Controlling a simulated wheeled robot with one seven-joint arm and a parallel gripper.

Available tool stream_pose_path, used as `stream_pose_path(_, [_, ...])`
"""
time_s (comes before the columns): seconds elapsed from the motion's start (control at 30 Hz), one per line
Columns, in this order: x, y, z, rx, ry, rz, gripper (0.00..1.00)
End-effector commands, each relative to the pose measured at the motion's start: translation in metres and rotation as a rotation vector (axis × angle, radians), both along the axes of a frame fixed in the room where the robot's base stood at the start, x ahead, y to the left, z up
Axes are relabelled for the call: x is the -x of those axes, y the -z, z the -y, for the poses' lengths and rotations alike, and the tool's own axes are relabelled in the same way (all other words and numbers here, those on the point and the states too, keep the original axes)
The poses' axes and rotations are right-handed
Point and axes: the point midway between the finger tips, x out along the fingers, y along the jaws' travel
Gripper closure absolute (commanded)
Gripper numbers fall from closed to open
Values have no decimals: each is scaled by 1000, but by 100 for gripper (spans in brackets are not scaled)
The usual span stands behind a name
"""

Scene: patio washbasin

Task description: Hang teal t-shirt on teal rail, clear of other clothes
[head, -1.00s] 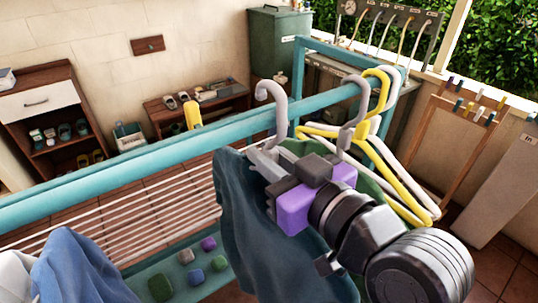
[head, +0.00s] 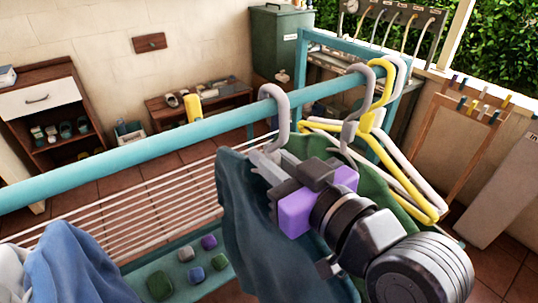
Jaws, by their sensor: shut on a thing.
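The teal t-shirt (head: 245,225) hangs on a grey hanger (head: 277,110). My gripper (head: 277,172) is shut on this hanger below its hook, at the shirt's collar. The teal rail (head: 130,162) crosses the head view from lower left to upper right. The hanger's hook overlaps the rail, with its curved top above it and its tip near the rail's upper edge. I cannot tell whether the hook rests on the rail. My gripper and wrist hide part of the shirt's right side.
A dark green garment (head: 375,196) hangs close on the right, partly behind my gripper. Yellow (head: 385,95) and white (head: 402,80) hangers crowd the rail's right end. A blue garment (head: 75,265) is at lower left. The rail between blue garment and t-shirt looks bare.

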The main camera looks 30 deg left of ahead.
Motion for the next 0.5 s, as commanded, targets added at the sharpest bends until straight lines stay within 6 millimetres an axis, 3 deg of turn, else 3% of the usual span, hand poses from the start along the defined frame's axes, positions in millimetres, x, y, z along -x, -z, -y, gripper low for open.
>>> stream_pose_path(0.3, [0,0,0,-1,0,2,100])
stream_pose_path(0.33, [0,0,0,-1,0,2,82])
stream_pose_path(0.4, [0,1,0,-1,0,2,68])
stream_pose_path(0.43, [0,1,0,-1,0,2,62])
stream_pose_path(0.5, [0,1,0,-1,0,1,60])
